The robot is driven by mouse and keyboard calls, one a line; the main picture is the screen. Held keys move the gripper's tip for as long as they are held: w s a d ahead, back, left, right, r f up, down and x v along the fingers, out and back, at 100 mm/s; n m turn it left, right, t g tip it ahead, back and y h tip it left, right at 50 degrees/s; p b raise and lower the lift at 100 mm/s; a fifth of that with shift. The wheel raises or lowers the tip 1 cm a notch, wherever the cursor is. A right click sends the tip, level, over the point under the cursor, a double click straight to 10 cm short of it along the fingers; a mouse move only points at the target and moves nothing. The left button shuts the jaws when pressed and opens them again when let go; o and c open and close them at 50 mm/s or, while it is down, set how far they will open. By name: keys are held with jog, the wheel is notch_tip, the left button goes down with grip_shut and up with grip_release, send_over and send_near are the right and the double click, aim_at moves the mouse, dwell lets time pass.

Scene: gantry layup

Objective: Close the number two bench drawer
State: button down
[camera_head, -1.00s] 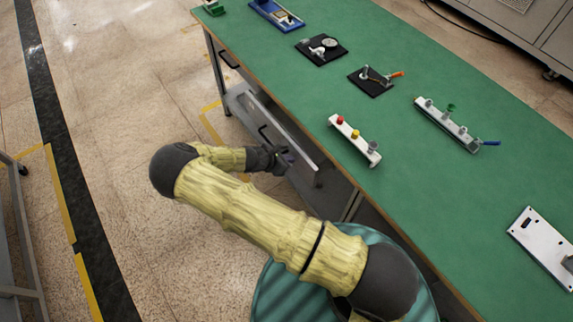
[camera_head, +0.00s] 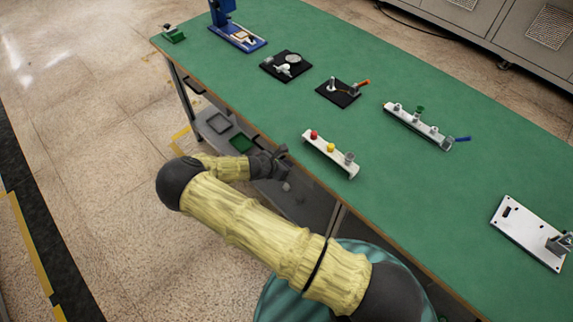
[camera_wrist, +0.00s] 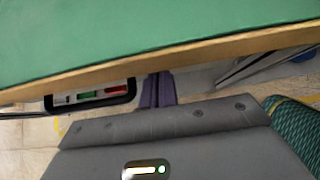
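The bench (camera_head: 400,170) has a green top with a wooden edge, which also shows in the wrist view (camera_wrist: 190,55). No drawer sticks out past its front edge in the head view; the number two drawer's front cannot be made out under the top. My gripper (camera_head: 283,153) is at the bench's front edge, below the top, beside where the drawer stood out. In the wrist view its purple fingers (camera_wrist: 157,89) are together, just under the wooden edge, with nothing seen between them.
A lower shelf (camera_head: 213,128) holds a grey tray and a green tray (camera_head: 241,142). A white strip with coloured knobs (camera_head: 330,152) stands on the top near my gripper. Black fixtures (camera_head: 286,65) lie farther left. The floor in front is clear.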

jog(key=shift+w+d+r, duration=0.15)
jog(key=shift+w+d, duration=0.05)
jog(key=shift+d, duration=0.2)
jog(key=s+a+r, duration=0.6)
jog(key=s+a, duration=0.2)
jog(key=a, duration=0.1)
jog(key=shift+a+r+b, duration=0.15)
jog(key=shift+r+b, duration=0.05)
jog(key=shift+b, duration=0.25)
jog(key=shift+w, duration=0.15)
